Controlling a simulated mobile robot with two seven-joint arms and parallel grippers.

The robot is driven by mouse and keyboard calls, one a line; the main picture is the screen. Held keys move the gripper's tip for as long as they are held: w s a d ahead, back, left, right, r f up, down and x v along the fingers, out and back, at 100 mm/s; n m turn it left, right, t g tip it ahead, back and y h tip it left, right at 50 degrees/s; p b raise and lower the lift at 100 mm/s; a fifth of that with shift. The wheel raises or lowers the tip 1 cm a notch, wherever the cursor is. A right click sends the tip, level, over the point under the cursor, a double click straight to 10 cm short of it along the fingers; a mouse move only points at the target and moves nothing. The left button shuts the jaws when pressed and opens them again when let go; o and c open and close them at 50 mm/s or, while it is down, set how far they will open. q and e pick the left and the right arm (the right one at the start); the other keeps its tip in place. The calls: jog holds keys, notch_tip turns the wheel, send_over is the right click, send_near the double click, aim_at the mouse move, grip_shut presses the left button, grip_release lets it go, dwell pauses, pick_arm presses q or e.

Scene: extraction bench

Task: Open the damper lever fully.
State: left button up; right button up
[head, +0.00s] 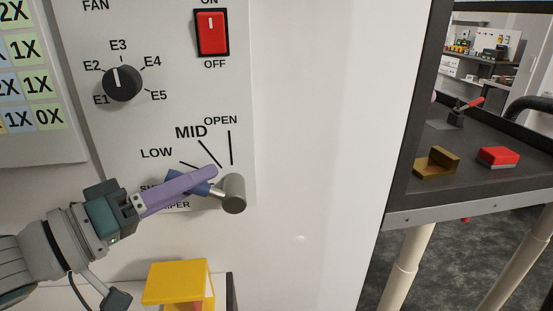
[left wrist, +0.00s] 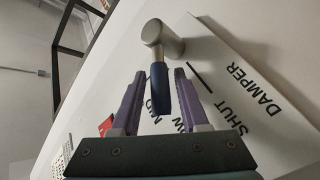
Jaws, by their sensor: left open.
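The damper lever (head: 233,193) has a grey round hub and a blue handle on a white panel marked SHUT, LOW, MID and OPEN. In the head view its handle points left from the hub, near the SHUT and LOW marks, partly hidden by a finger. My left gripper (head: 207,180) comes from the lower left and reaches the handle. In the left wrist view the blue handle (left wrist: 160,88) lies between the two spread purple fingers of my left gripper (left wrist: 159,76), with gaps visible beside it. My right gripper is not in view.
Above the lever are a black knob (head: 122,83) and a red switch (head: 212,33). A yellow object (head: 176,284) stands below the panel. A dark-topped bench (head: 420,202) at right holds a brass-coloured block (head: 437,163) and a red block (head: 498,156).

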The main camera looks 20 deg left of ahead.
pick_arm(q)
grip_shut()
dwell(1.3)
